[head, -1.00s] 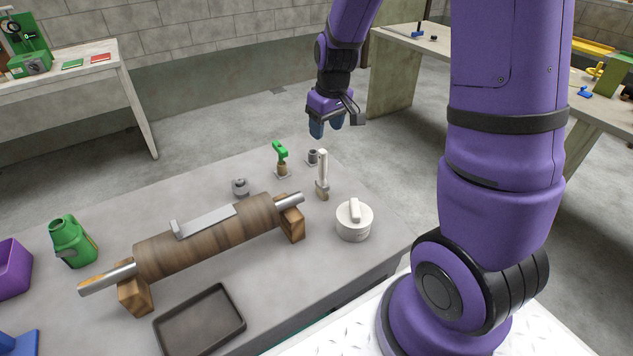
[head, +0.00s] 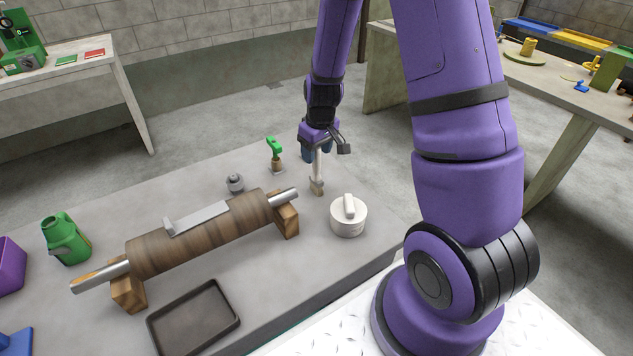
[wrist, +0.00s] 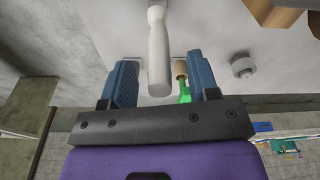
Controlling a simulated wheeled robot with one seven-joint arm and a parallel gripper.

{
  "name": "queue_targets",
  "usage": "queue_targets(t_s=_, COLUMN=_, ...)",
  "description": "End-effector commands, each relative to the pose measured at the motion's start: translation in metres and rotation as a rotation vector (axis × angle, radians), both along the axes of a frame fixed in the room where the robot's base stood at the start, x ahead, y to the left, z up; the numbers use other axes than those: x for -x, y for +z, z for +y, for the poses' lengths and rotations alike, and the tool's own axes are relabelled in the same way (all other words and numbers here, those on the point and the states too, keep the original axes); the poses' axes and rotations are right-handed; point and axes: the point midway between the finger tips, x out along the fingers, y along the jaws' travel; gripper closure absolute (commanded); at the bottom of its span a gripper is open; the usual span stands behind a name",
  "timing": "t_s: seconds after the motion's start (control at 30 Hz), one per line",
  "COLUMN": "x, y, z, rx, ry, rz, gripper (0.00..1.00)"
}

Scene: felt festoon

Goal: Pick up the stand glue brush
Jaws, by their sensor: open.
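Two upright brush-like tools stand on the grey bench, and I cannot tell for certain which is the stand glue brush. One has a white handle (head: 317,166) and a tan lower end; the other has a green handle (head: 274,146) and a tan lower part on a small pale plate. My gripper (head: 317,153) is open, pointing down at the white handle's top. In the wrist view the white handle (wrist: 158,50) shows in the gap between the blue fingers (wrist: 162,85), with no clear contact. The green handle (wrist: 185,91) shows beside the right finger.
A white lidded pot (head: 348,218) stands close in front of the white-handled tool. A grey metal piece (head: 235,184) and a wooden roller (head: 200,235) on blocks are to the left.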

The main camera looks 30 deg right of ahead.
Motion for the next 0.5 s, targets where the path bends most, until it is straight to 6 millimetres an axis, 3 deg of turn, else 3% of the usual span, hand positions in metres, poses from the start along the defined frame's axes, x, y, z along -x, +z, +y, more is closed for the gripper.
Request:
queue_targets(t_s=0.2, x=-0.002, y=-0.024, z=0.000, rx=-0.001, ry=-0.001, rz=0.001, gripper=0.45)
queue_targets(t_s=0.5, x=-0.003, y=-0.027, z=0.000, rx=0.000, ry=-0.001, rz=0.000, gripper=0.45)
